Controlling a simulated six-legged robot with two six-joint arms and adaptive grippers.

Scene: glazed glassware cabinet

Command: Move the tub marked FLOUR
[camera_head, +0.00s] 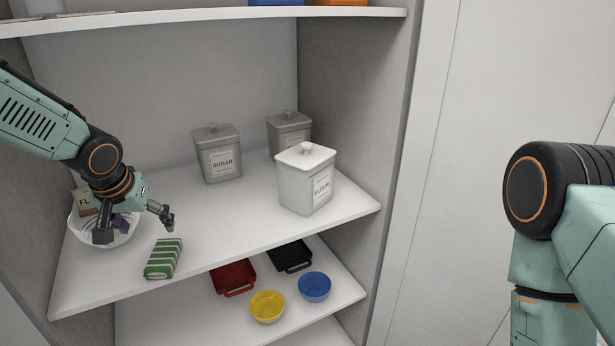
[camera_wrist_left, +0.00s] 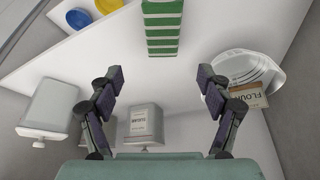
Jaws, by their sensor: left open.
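The white lidded tub marked FLOUR (camera_head: 300,188) stands upright at the right front of the middle shelf. It appears at the left of the upside-down left wrist view (camera_wrist_left: 52,103). My left gripper (camera_head: 137,228) is open and empty at the shelf's left, near a white bowl and well apart from the tub. Its two fingers are spread in the left wrist view (camera_wrist_left: 160,80). My right gripper is out of view; only part of my right arm shows.
A grey SUGAR tub (camera_head: 220,160) and another grey tub (camera_head: 288,127) stand behind. A white bowl (camera_head: 82,236) holds a FLOUR packet (camera_wrist_left: 252,96). A green striped packet (camera_head: 163,260) lies near the front edge. Dishes and bowls (camera_head: 267,307) sit on the shelf below.

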